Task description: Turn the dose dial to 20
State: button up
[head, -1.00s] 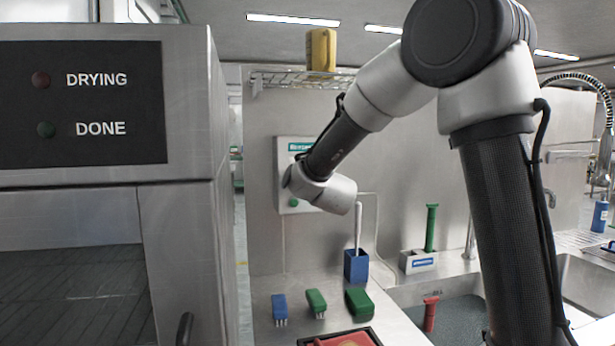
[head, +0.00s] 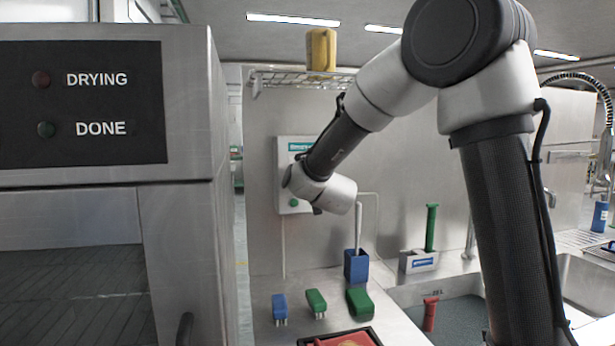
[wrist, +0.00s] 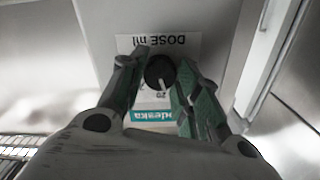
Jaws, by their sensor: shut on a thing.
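The dose dial (wrist: 158,70) is a round black knob with a white pointer line, on a white panel marked "DOSE ml" that appears upside down in the wrist view. Its pointer is directed toward the bottom of that picture, toward small numerals and a teal label; the numerals are partly covered and hard to read. My gripper (wrist: 163,66) has its green fingers on both sides of the dial, shut on it. In the head view the white dispenser box (head: 283,166) hangs on the steel wall; my wrist hides the dial and the fingers.
Below the box, a counter holds a blue brush (head: 279,307), a green brush (head: 316,301), a green block (head: 359,303) and a blue holder (head: 356,266). A sink (head: 455,312) lies right. A large steel machine (head: 190,110) stands close at left.

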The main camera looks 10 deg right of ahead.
jog(key=shift+m, duration=1.5)
jog(key=o, duration=1)
jog(key=s, duration=1.2)
